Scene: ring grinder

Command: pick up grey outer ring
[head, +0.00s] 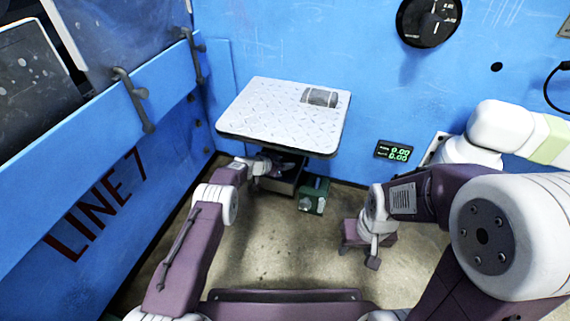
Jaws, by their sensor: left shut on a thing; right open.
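No grey outer ring can be clearly made out in the head view. My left gripper (284,167) reaches to the front edge of the white table and is partly hidden below it. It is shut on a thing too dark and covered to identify. My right gripper (366,250) is open, low over the floor at the right of the table, pointing down, with nothing visible in it.
The white patterned table (270,110) carries a grey ribbed patch or part (320,97) near its back right. Blue walls close the left and back; a green-digit display (394,151) is on the back wall. Floor between my arms is clear.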

